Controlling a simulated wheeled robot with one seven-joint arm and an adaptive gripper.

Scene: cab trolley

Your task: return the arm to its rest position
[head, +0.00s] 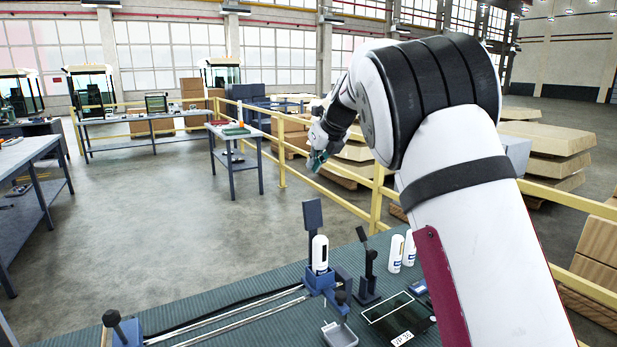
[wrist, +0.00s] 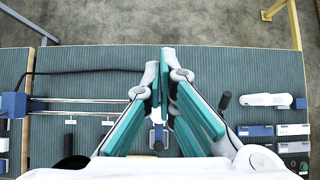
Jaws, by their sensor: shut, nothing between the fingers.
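My white arm rises from the lower right of the head view and bends over at the top, with its end pointing down. My gripper (head: 318,160) hangs in the air beyond the bench's back edge in the picture, touching nothing. In the wrist view its two teal-padded fingers (wrist: 164,75) come together at the tips, shut with nothing between them. The bench (wrist: 95,140) with its ribbed teal mat lies below the fingers.
A white bottle (head: 320,254) stands upright at a blue rail fixture (head: 322,281). Two more white bottles (head: 396,253) stand beside a black clamp stand (head: 367,275). A yellow railing (head: 377,198) runs behind the bench. The floor at left centre is clear.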

